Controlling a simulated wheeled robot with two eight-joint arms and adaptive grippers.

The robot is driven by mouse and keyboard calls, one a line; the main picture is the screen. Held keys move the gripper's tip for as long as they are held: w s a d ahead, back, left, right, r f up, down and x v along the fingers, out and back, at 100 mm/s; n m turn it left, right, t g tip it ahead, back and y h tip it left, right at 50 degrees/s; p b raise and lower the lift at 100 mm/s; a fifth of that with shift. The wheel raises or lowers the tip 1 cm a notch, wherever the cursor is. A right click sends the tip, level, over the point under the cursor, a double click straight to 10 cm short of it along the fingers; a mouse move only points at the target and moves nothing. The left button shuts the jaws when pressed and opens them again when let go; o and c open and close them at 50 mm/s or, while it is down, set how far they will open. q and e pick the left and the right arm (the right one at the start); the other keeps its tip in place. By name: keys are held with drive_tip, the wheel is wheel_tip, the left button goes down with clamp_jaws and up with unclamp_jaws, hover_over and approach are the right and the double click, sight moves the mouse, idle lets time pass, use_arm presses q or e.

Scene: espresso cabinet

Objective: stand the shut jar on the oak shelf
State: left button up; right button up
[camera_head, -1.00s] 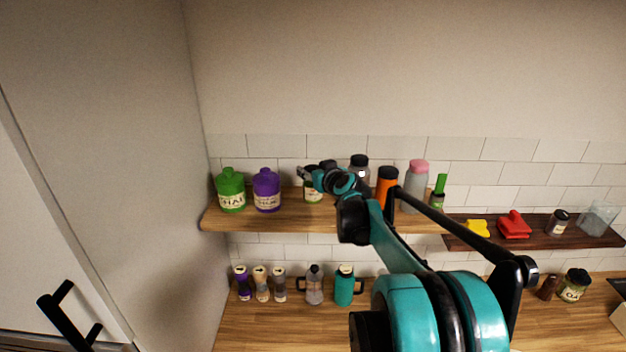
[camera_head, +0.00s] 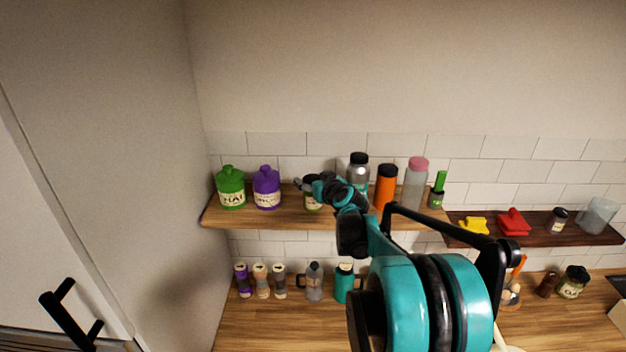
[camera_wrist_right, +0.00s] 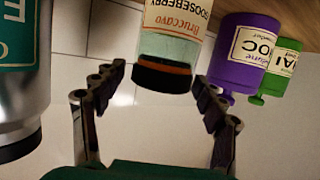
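The shut jar (camera_head: 313,206), a gooseberry jar with a dark lid over an orange ring, appears to stand upright on the oak shelf (camera_head: 285,217). It sits between the purple canister and a grey bottle. In the right wrist view, which is upside down, the jar (camera_wrist_right: 172,45) is between the fingers of my right gripper (camera_wrist_right: 158,82). The fingers are open, with a gap on each side of the lid. In the head view the right gripper (camera_head: 308,186) partly covers the jar's upper part. My left gripper is not in view.
A purple canister (camera_head: 266,185) and green canister (camera_head: 230,186) stand left of the jar. A grey bottle (camera_head: 358,168), orange bottle (camera_head: 386,185) and pink-capped bottle (camera_head: 415,188) stand right. A dark shelf (camera_head: 560,237) adjoins on the right; mugs and shakers are on the counter below.

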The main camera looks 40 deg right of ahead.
drive_tip(key=shift+s+r, duration=0.1)
drive_tip(key=shift+r, duration=0.15)
drive_tip(key=b+v, duration=0.1)
drive_tip(key=v, duration=1.1)
drive_tip(key=s+a+f+n+g+y, duration=0.15)
drive_tip(key=a+f, duration=0.25)
drive_tip(key=a, duration=0.8)
drive_tip(key=s+a+f+n+g+y, duration=0.1)
drive_tip(key=s+a+f+g+y, duration=0.3)
drive_tip(key=a, duration=0.8)
drive_tip(key=s+a+f+g+h, duration=0.1)
drive_tip(key=s+a+f, duration=0.6)
drive_tip(key=s+f, duration=0.2)
drive_tip(key=shift+s+a+f+n, duration=0.35)
drive_tip(key=shift+s+f+n, duration=0.1)
drive_tip(key=shift+s, duration=0.45)
drive_tip(key=shift+a+g, duration=0.1)
drive_tip(key=shift+g, duration=0.15)
